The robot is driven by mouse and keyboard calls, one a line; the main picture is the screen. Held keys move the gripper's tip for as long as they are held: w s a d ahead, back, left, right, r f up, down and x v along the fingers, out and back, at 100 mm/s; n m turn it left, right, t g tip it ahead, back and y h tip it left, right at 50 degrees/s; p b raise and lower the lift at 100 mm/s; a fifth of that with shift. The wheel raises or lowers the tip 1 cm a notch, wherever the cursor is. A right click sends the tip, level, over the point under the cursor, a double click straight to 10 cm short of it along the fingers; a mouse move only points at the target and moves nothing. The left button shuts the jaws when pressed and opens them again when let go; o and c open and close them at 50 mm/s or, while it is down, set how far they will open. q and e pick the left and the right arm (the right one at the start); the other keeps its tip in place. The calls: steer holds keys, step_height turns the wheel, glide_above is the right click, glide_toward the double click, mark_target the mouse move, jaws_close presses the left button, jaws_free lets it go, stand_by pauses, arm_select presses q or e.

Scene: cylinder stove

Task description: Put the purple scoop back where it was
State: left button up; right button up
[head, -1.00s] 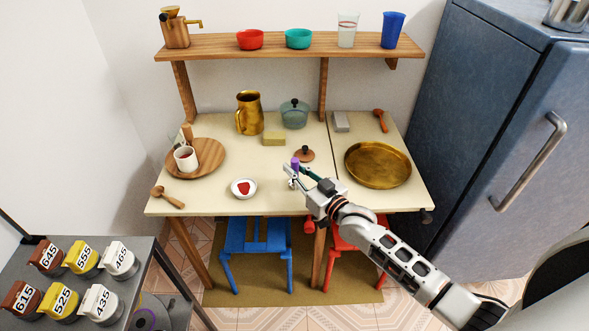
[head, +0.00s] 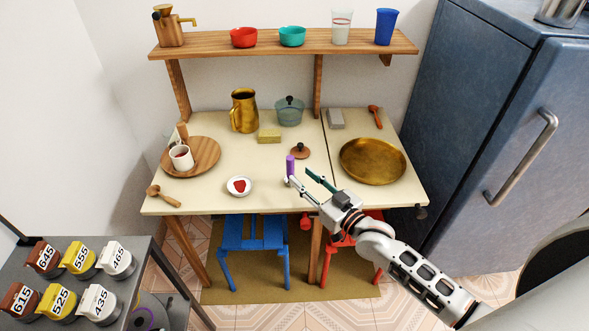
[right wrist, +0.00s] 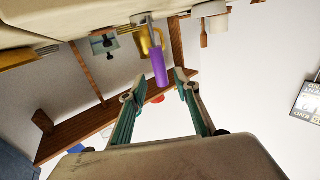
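The purple scoop (head: 290,165) stands upright near the table's front edge, with its purple handle pointing up. In the right wrist view, which is upside down, its purple handle (right wrist: 159,68) and grey stem show just beyond the fingertips. My right gripper (head: 300,178) is open, with its two green-grey fingers spread and nothing between them. The scoop is in front of the fingers, apart from them as far as I can see. The scoop's lower end is partly hidden near the left fingertip in the head view. My left gripper is not in view.
A white bowl with red contents (head: 239,186) sits left of the scoop. A wooden lid (head: 300,151) lies behind it, and a brass tray (head: 372,161) is to the right. A yellow sponge (head: 269,136) and a lidded pot (head: 289,112) stand farther back.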

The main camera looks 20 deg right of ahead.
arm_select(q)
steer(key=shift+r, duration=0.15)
arm_select(e)
steer(key=s+a+f+g+h, duration=0.1)
steer(key=s+f+g, duration=0.2)
steer(key=s+f, duration=0.5)
steer(key=s+a+f+g+h, duration=0.1)
steer(key=s+f+g+h, duration=0.1)
steer(key=s+f, duration=0.7)
steer(key=s+g, duration=0.1)
steer(key=s, duration=0.7)
steer(key=shift+a, duration=0.2)
steer(key=shift+f, duration=0.1)
steer(key=shift+s, duration=0.15)
